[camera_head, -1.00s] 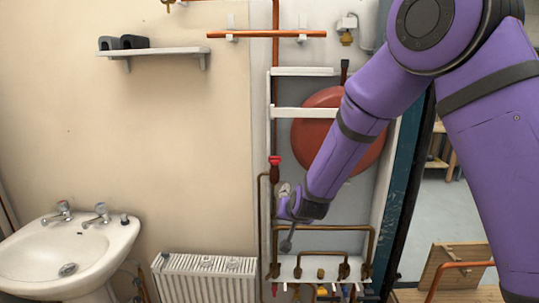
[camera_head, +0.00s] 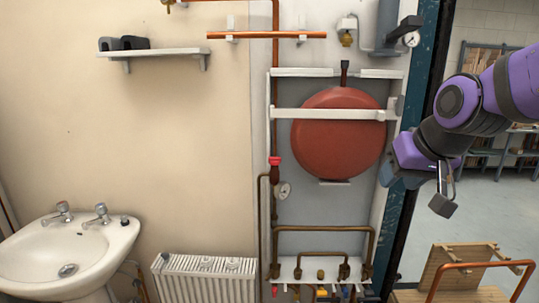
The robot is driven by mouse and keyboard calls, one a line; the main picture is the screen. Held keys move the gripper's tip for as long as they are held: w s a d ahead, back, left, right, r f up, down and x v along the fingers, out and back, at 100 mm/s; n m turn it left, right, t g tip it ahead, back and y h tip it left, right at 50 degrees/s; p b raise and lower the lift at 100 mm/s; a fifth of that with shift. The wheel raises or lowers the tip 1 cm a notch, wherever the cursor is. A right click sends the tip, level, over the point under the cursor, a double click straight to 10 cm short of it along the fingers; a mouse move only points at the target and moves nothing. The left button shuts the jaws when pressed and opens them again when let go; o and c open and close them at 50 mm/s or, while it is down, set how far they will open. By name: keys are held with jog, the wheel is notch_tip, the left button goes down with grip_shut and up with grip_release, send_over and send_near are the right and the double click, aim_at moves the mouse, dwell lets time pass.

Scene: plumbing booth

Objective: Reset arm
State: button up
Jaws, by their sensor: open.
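My purple arm enters from the right edge in the head view and is folded back toward the right. My gripper (camera_head: 416,188) hangs open and empty in front of the blue post at the right side of the booth. One dark finger shows clearly on its right. The other finger is at its left, near the edge of the panel. The gripper appears apart from the pipes and the red round vessel (camera_head: 338,135).
A white sink (camera_head: 105,240) and a radiator (camera_head: 205,278) stand at left and centre. Copper pipes (camera_head: 325,229) and a small gauge (camera_head: 284,190) are on the panel. A wooden stand with a copper pipe (camera_head: 480,265) is below my gripper. A shelf (camera_head: 155,53) hangs upper left.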

jog(key=s+d+h, duration=0.1)
jog(key=s+d, duration=0.2)
jog(key=s, duration=0.5)
jog(key=s+d+r+g, duration=0.1)
jog(key=s+d, duration=0.2)
jog(key=s, duration=0.4)
jog(key=shift+s+d+r+h, duration=0.25)
jog(key=shift+s+r+h, duration=0.05)
jog(key=shift+s+h, duration=0.1)
dwell(0.8)
